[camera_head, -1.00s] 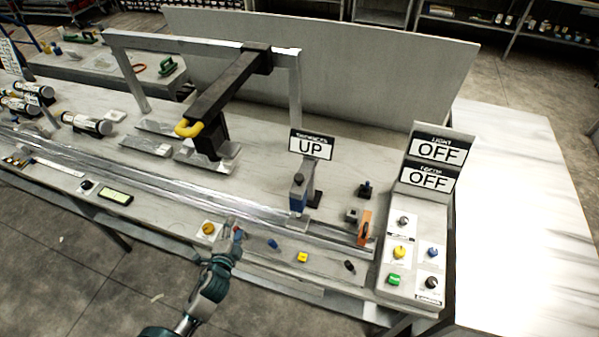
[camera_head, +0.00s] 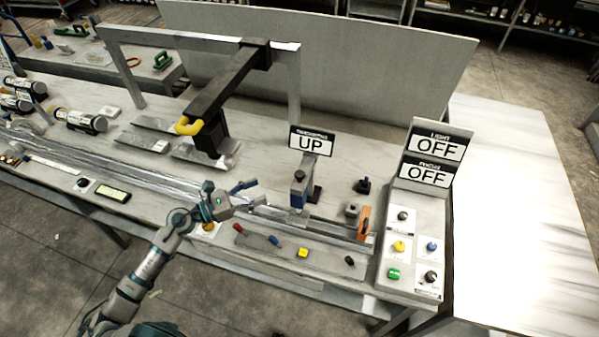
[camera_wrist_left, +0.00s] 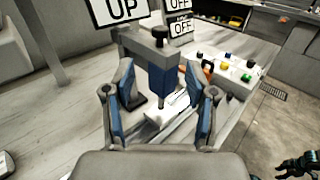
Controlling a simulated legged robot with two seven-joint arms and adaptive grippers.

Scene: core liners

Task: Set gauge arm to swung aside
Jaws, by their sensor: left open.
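A small device with a blue body and grey top arm (camera_head: 299,190) stands on the bench below a sign reading UP (camera_head: 312,143); it may be the gauge arm, but I cannot read a label. My left gripper (camera_head: 256,194) is open and empty, just left of this device. In the left wrist view the blue body (camera_wrist_left: 165,82) shows upright beyond and between the parted fingers of my left gripper (camera_wrist_left: 162,100), apart from them. A dark hand, apparently my right gripper (camera_wrist_left: 297,166), shows at the lower right corner there; its jaws are unclear.
A black overhead arm with a yellow handle (camera_head: 189,127) hangs from a grey frame at the left. An orange part (camera_head: 363,222) stands on the rail to the right. A control panel (camera_head: 414,262) has two OFF signs. Red, blue and yellow controls line the front edge.

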